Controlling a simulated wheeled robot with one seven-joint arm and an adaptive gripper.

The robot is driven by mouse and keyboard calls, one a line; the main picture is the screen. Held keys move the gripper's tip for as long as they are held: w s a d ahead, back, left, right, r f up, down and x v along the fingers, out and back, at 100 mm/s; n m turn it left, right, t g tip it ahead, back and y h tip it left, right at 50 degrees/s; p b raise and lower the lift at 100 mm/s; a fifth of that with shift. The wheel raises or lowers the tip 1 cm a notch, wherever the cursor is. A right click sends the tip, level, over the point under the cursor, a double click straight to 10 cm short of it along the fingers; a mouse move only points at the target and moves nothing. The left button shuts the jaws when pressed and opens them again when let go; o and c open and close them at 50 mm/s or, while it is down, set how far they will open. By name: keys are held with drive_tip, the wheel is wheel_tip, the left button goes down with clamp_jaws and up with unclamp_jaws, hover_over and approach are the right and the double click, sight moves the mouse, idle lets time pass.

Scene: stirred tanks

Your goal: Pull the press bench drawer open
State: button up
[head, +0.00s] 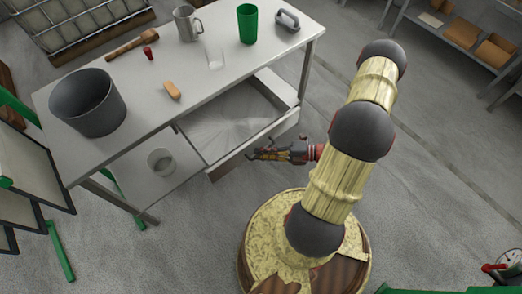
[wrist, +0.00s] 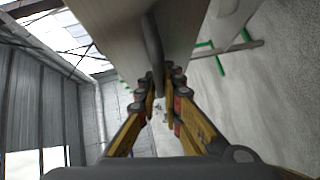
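The press bench (head: 130,75) is a pale table with a drawer (head: 235,120) under its top. The drawer stands well out from the bench, and its empty inside shows in the head view. My gripper (head: 254,154) is at the middle of the drawer front. In the wrist view the drawer front (wrist: 190,30) carries a dark bar handle (wrist: 152,45). My gripper's fingertips (wrist: 163,85) are on both sides of this handle and look closed on it. The handle is hidden by the gripper in the head view.
On the bench top are a grey bucket (head: 88,103), a metal mug (head: 187,22), a green cup (head: 247,24) and small items. A clear container (head: 162,161) sits on the lower shelf. Shelving (head: 465,35) stands back right.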

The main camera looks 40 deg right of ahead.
drive_tip(key=o, duration=0.4)
drive_tip(key=shift+o, duration=0.2)
drive_tip(key=shift+d, duration=0.15)
drive_tip(key=v, duration=1.2)
